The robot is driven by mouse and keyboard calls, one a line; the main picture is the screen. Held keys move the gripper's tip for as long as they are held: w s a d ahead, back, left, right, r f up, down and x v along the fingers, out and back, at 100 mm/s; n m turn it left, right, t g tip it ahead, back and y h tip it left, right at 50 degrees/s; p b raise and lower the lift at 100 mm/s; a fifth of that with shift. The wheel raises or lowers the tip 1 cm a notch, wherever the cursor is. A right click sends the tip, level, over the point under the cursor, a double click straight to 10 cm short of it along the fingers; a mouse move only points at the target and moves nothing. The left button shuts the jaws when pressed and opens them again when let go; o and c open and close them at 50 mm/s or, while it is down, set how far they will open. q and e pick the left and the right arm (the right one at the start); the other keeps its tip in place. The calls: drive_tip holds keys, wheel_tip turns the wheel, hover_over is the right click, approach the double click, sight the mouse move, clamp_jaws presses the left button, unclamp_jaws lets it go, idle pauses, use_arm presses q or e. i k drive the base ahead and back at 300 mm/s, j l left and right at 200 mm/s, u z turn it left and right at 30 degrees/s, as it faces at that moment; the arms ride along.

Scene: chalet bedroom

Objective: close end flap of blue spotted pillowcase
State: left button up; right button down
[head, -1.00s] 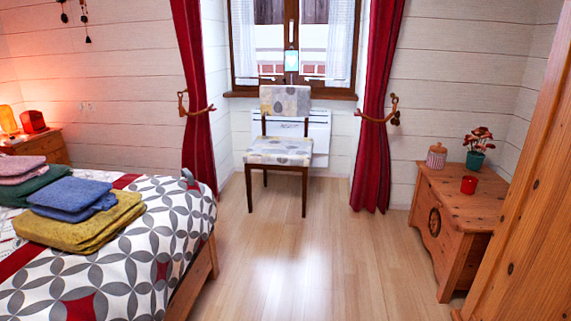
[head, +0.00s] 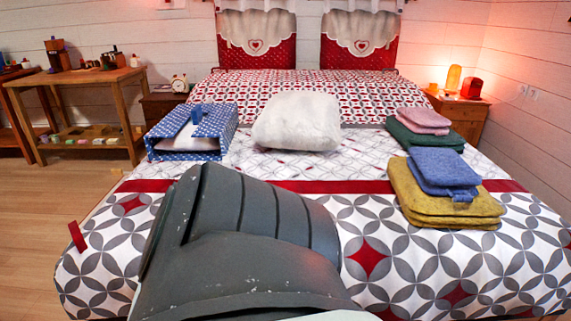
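The blue spotted pillowcase (head: 218,125) lies on the left side of the bed, blue with white dots. Its near end gapes open, and something white (head: 185,143) shows inside. A small plain blue piece (head: 197,116) shows at its top; I cannot tell whether it is part of the end flap. A bare white pillow (head: 297,122) lies to the right of the pillowcase, apart from it. Neither of my grippers is in view.
The bed (head: 368,258) has a grey, white and red patterned cover. Folded yellow (head: 440,203), blue (head: 445,167), green (head: 427,136) and pink (head: 424,120) cloths lie at its right. A wooden table (head: 85,77) stands at the left. A large grey part hides the bed's near middle.

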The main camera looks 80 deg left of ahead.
sight(227, 162)
drive_tip(key=u, duration=1.85)
